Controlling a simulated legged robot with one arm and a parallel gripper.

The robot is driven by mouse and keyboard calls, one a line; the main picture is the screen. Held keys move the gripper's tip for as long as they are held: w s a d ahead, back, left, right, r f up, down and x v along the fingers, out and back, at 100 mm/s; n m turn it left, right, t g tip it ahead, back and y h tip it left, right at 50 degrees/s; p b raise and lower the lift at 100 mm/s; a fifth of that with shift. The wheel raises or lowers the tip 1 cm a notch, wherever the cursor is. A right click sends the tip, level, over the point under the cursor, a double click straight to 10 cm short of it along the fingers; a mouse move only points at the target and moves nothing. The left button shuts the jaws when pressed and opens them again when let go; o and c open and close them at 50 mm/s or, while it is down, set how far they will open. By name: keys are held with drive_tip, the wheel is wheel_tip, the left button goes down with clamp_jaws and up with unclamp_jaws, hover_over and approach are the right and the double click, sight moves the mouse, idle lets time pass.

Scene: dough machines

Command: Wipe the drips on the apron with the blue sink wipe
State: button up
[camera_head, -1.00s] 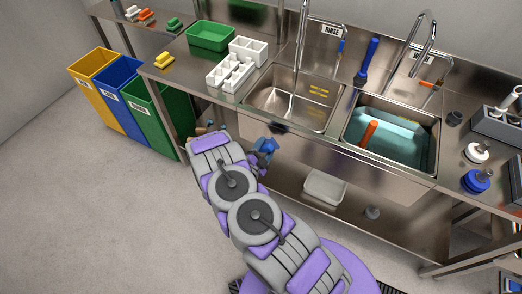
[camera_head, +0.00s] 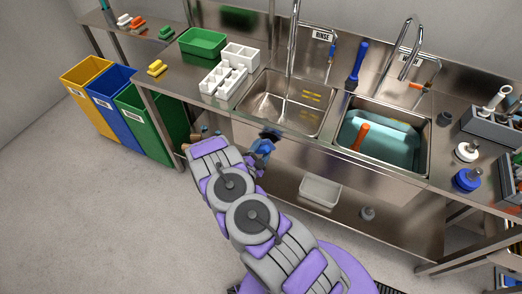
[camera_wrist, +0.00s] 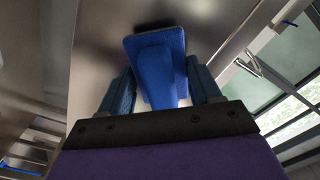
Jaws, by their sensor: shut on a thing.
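My gripper (camera_wrist: 158,82) is shut on the blue sink wipe (camera_wrist: 155,52), a blue block with a flat wider end, held between its two dark blue fingers. In the head view my gripper (camera_head: 262,148) is at the steel apron (camera_head: 335,160) below the left sink, close to its upper edge. In the wrist view the wipe's flat end faces a bare steel surface; I cannot tell whether it touches. I cannot make out any drips. My arm and the wipe hide part of the apron.
A pale tub (camera_head: 320,190) sits on the lower shelf. Yellow, blue and green bins (camera_head: 140,118) stand left. The floor at left is clear.

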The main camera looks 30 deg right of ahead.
drive_tip(key=shift+x, duration=0.95)
drive_tip(key=w+a+b, duration=0.1)
drive_tip(key=w+a, duration=0.1)
drive_tip(key=w, duration=0.1)
drive_tip(key=shift+a+b, duration=0.2)
drive_tip(key=shift+b, duration=0.2)
drive_tip(key=shift+d, duration=0.1)
drive_tip(key=shift+s+d+p, duration=0.35)
drive_tip(key=shift+s+d, duration=0.9)
drive_tip(key=shift+s, duration=0.25)
